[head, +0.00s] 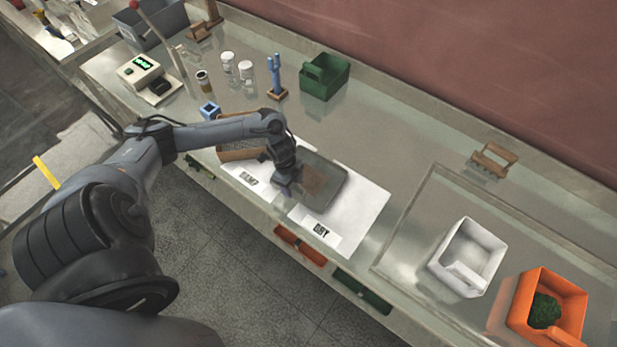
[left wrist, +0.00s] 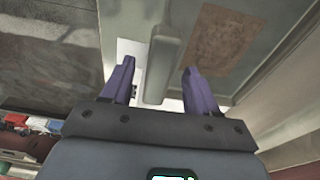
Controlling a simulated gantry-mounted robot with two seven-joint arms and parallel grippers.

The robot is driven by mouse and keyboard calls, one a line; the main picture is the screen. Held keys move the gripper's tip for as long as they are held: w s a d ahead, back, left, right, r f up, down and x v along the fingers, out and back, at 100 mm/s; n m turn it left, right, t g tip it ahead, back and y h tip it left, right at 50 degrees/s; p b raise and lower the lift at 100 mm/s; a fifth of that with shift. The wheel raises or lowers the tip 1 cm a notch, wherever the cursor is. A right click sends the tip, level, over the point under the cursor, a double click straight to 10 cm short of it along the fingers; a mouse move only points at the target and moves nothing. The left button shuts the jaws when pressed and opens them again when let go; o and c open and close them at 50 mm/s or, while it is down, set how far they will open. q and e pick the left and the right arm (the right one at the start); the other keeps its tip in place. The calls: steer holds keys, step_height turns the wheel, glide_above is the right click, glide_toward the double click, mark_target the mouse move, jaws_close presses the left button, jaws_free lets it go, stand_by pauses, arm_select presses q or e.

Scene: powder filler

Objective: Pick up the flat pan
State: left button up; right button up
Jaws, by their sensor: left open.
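The flat pan (head: 330,168) is a shallow grey tray with a brown patch on its floor. It lies on the white mat marked DRY (head: 362,205). In the left wrist view the pan (left wrist: 258,25) fills the upper right, and its grey handle (left wrist: 163,65) points down the picture. My left gripper (head: 284,188) is at the pan's near left side. It is open, with its purple fingers (left wrist: 159,68) on either side of the handle in the picture. I cannot tell whether they touch it. My right gripper is not in view.
A brown mesh-like tray (head: 235,152) is left of my left gripper, partly behind my arm. Behind are a green bin (head: 324,76), a blue stand (head: 276,78) and jars (head: 228,66). A white bin (head: 467,255) and orange bin (head: 548,305) stand at right. Bench between is clear.

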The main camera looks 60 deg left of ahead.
arm_select(q)
steer(key=shift+d+f, duration=0.15)
steer(key=shift+f, duration=0.75)
steer(key=shift+d+f, duration=0.15)
steer(key=shift+f, duration=0.75)
jaws_close()
